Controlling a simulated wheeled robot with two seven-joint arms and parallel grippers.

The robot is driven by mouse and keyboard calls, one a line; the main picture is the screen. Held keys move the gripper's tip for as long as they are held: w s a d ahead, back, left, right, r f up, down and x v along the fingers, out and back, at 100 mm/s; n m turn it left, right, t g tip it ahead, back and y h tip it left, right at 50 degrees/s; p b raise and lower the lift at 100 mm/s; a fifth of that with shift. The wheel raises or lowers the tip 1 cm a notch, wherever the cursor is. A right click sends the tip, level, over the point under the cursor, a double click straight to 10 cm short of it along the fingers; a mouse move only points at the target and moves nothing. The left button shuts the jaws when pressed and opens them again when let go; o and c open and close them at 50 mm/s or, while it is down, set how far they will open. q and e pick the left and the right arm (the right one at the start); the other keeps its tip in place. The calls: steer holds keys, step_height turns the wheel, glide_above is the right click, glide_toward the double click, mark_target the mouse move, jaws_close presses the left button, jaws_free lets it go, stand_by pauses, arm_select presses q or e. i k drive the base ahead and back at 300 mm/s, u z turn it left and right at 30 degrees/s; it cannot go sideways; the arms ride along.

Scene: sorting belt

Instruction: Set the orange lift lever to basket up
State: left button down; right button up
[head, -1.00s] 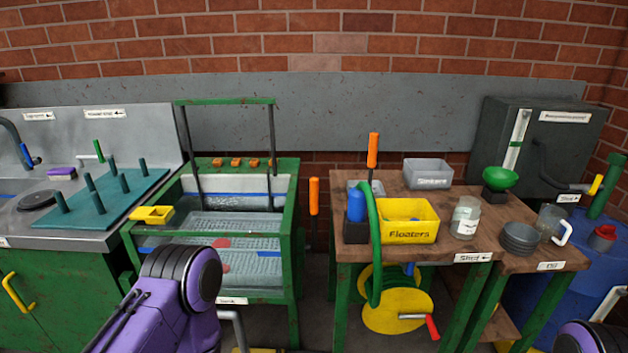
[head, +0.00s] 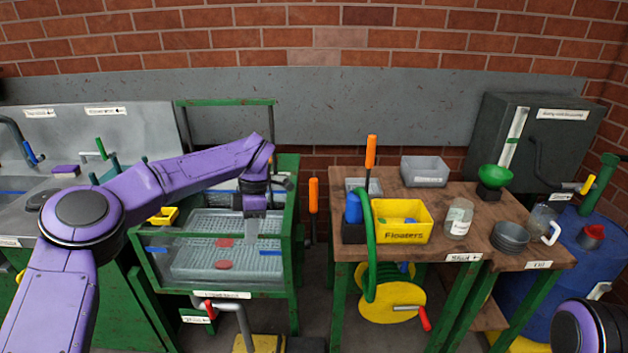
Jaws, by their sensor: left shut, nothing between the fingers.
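An orange-handled lever (head: 314,196) stands upright at the right side of the green-framed water tank (head: 296,240). A mesh basket (head: 195,258) sits low inside the tank, with red discs showing in it. My left arm reaches across the tank from the left. My left gripper (head: 251,238) points down over the right part of the tank, shut and empty, left of the lever and apart from it. A second orange handle (head: 371,152) stands upright at the left of the wooden bench. My right gripper is out of view; only part of that arm shows at lower right.
The wooden bench (head: 400,183) holds a yellow Floaters box (head: 403,222), a grey bin (head: 424,172), a jar (head: 459,217) and a green funnel (head: 495,177). A green hose hangs at its front. A narrow gap separates tank and bench.

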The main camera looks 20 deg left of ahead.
mark_target(313, 182)
steer(key=i, duration=1.45)
